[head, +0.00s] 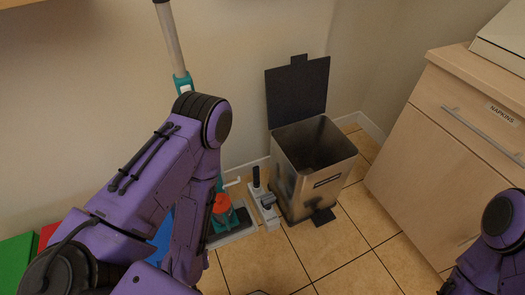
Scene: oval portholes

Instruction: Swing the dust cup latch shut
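An upright vacuum stands against the back wall, its grey pole (171,40) and teal upper part (183,84) showing above my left arm. Lower down, a teal body with an orange-red part (222,204) shows just right of that arm. A thin white piece (232,183) sticks out beside it, and I cannot tell whether this is the dust cup latch. My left arm hides much of the vacuum. Neither gripper can be made out; my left forearm runs down to the bottom edge and my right arm shows only at the lower right.
An open metal bin (313,170) with its dark lid (298,92) raised stands right of the vacuum. A small white and black device (264,203) sits between them. A wooden cabinet (440,150) fills the right. Tiled floor (340,252) in front is clear.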

